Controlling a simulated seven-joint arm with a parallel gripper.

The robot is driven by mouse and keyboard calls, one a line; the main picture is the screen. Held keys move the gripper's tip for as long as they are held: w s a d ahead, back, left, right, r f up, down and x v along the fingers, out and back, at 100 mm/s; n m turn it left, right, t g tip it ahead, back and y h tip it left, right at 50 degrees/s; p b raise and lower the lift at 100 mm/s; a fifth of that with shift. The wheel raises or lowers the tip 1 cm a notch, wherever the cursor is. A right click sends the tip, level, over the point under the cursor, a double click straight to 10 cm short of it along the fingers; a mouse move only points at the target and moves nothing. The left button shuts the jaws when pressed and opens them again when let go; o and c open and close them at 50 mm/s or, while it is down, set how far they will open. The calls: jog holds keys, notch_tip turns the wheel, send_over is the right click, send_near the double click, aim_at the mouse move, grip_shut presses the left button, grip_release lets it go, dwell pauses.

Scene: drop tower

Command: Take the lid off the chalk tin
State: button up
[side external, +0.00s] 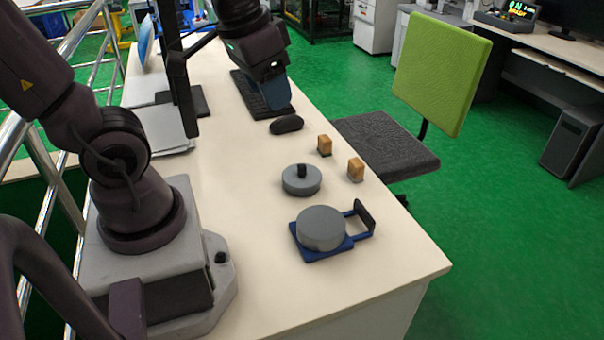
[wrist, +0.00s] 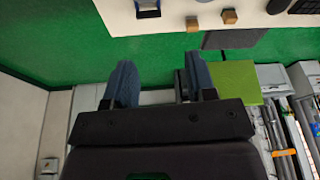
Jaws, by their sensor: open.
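A low, round grey piece with an upright black knob (side external: 301,181) sits on the desk; it looks like a lidded tin, but I cannot tell lid from body. Nearer the front, a plain grey cylinder (side external: 321,228) stands on a blue base with a side handle (side external: 318,252). Part of the blue base and its dark handle (wrist: 148,13) shows at the top edge of the wrist view. My gripper (side external: 272,92) is above the keyboard at the back of the desk, well away from both grey pieces. In the wrist view, its blue fingers (wrist: 160,82) are apart with nothing between them.
Two small wooden blocks (side external: 325,144) (side external: 356,168) stand near the desk's right edge. A black mouse (side external: 286,124) and keyboard (side external: 246,92) lie farther back. A green-backed chair (side external: 440,70) is against the right side. The front of the desk is clear.

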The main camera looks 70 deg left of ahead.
jog(key=w+a+f+m+g, duration=0.2)
jog(key=w+a+f+g, duration=0.1)
jog(key=w+a+f, duration=0.25)
jog(key=m, duration=1.7)
send_over(302, 165)
notch_tip(302, 165, down, 10)
jog(key=shift+m+h, duration=0.3)
jog(key=shift+h, duration=0.1)
notch_tip(302, 165, down, 13)
jog(key=shift+r, duration=0.15)
jog(key=shift+c, duration=0.2)
grip_shut()
